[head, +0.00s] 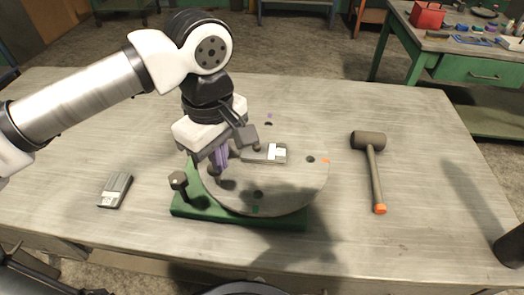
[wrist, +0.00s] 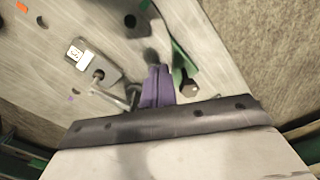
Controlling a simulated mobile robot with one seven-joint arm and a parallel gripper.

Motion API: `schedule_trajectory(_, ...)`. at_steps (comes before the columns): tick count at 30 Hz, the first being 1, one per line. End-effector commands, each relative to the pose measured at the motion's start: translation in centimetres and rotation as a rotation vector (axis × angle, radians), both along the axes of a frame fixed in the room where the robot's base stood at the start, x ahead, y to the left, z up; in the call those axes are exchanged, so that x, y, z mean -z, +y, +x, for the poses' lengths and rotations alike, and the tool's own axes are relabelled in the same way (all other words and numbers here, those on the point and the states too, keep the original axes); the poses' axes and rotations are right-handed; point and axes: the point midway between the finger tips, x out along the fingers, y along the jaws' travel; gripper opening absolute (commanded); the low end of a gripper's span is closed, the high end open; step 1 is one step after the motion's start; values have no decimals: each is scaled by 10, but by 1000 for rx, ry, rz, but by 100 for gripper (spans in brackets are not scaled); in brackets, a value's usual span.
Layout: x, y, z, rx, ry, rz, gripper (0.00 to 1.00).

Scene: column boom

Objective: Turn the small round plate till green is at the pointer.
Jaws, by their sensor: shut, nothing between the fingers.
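The round plate (head: 290,186) is grey, with dark holes near its rim, and lies on a green base (head: 190,209). Its green mark (head: 255,210) is at the front edge, orange (head: 326,161) at the right and purple (head: 268,115) at the back. In the wrist view the fingertips (wrist: 157,70) hide part of the rim; contact is unclear.
A grey block with a white label (head: 275,152) lies on the plate. A small grey device (head: 115,191) lies on the table at the left. A mallet (head: 373,170) lies to the right. A dark cylinder (head: 511,247) stands at the right edge.

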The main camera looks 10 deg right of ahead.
Motion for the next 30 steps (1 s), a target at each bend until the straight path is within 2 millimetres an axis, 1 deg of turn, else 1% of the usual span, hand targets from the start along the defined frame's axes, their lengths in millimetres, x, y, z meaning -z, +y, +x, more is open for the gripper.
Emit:
schedule_trajectory(14,2,0,0,0,0,0,0)
schedule_trajectory(30,23,0,0,1,0,0,0)
